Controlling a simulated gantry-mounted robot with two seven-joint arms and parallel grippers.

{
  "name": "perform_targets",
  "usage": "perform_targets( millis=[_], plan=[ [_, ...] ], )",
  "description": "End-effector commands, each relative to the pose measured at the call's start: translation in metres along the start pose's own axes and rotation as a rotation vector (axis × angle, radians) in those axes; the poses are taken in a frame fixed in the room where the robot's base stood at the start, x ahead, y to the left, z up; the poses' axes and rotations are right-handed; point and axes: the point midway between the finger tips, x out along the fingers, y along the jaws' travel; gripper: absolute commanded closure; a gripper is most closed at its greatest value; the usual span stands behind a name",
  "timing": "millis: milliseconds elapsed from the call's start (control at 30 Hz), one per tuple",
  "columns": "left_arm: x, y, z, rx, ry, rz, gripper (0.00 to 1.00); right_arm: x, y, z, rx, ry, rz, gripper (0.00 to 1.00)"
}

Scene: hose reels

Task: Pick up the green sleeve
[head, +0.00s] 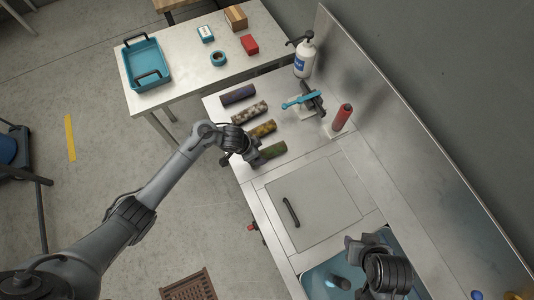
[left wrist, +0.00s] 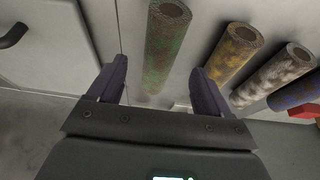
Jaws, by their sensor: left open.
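The green sleeve (head: 273,150) lies on the metal counter, nearest in a row of patterned sleeves. In the left wrist view the green sleeve (left wrist: 165,45) is a mottled green and brown tube with an open end facing up the picture. My left gripper (head: 250,160) is at the near left end of this sleeve. In the left wrist view its fingers (left wrist: 159,68) are spread and empty, with the sleeve lying ahead and between them; contact cannot be told. My right gripper (head: 358,246) is over the blue basin at the lower right; its fingertips are unclear.
Beside it lie a yellow sleeve (head: 262,131), a whitish brown sleeve (head: 250,112) and a purple-blue sleeve (head: 238,94). A red cylinder (head: 342,117) and a blue-handled tool (head: 300,101) stand behind. A panel with a black handle (head: 291,212) is in front.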

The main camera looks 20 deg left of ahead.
Motion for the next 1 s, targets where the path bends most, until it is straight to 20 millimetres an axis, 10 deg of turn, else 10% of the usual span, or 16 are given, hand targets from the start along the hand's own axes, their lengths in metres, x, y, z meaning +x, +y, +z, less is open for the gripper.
perform_targets(
  millis=[867, 1000],
  plan=[
    [0.055, 0.0, 0.007, 0.001, 0.0, 0.0, 0.21, 0.011, 0.002, 0.003, -0.004, 0.002, 0.006, 0.59],
    [0.055, 0.0, 0.007, 0.0, 0.0, 0.0, 0.43, 0.011, 0.001, 0.003, -0.001, 0.003, 0.003, 0.59]
  ],
)
